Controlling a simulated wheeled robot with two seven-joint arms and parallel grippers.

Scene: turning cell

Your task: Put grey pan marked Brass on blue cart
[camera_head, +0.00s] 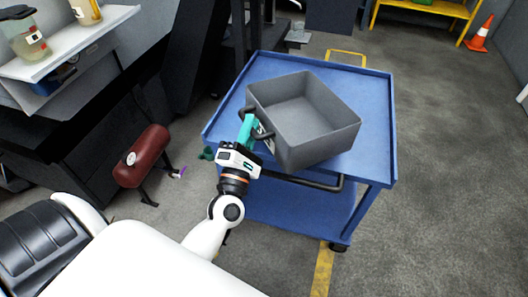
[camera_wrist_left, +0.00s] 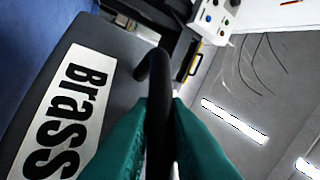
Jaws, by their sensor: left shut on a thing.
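The grey pan (camera_head: 318,140) is an open, empty box, over the top of the blue cart (camera_head: 375,95). It sits at an angle, near the cart's front edge; I cannot tell whether its base touches the cart top. My left gripper (camera_head: 250,130) is at the pan's left side, shut on its dark handle. In the left wrist view the green fingers (camera_wrist_left: 160,125) close around the black handle (camera_wrist_left: 157,85), beside the white label "Brass" (camera_wrist_left: 68,115) on the pan wall. My right gripper is not in view.
A dark red tank (camera_head: 142,157) stands left of the cart. A shelf (camera_head: 75,45) with containers is at the upper left. An orange cone (camera_head: 480,35) and a yellow stand (camera_head: 425,8) are at the back right. The floor right of the cart is clear.

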